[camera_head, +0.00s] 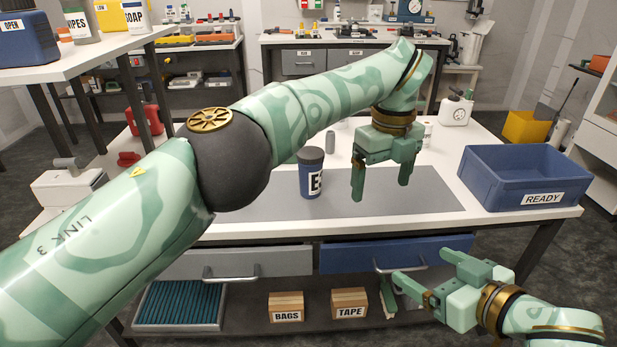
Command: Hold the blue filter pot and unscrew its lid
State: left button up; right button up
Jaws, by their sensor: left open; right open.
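The blue filter pot (310,182) stands upright on the grey mat (420,200) on the white bench, with a white label and a dark grey lid (311,155) on top. Part of my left arm passes close to its left side in the picture. My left gripper (381,190) is open and empty, fingers pointing down, to the right of the pot and apart from it. My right gripper (418,268) is open and empty, low in front of the bench's front edge by the blue drawer. Nothing is held.
A blue crate labelled READY (525,180) stands on the bench at the right. A white canister (455,112) is behind it. A grey drawer (240,264) and a blue drawer (345,258) sit under the bench top. The mat's right part is clear.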

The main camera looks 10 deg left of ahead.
aim_at(310, 175)
jog(key=i+j, duration=0.7)
jog(key=j, duration=0.2)
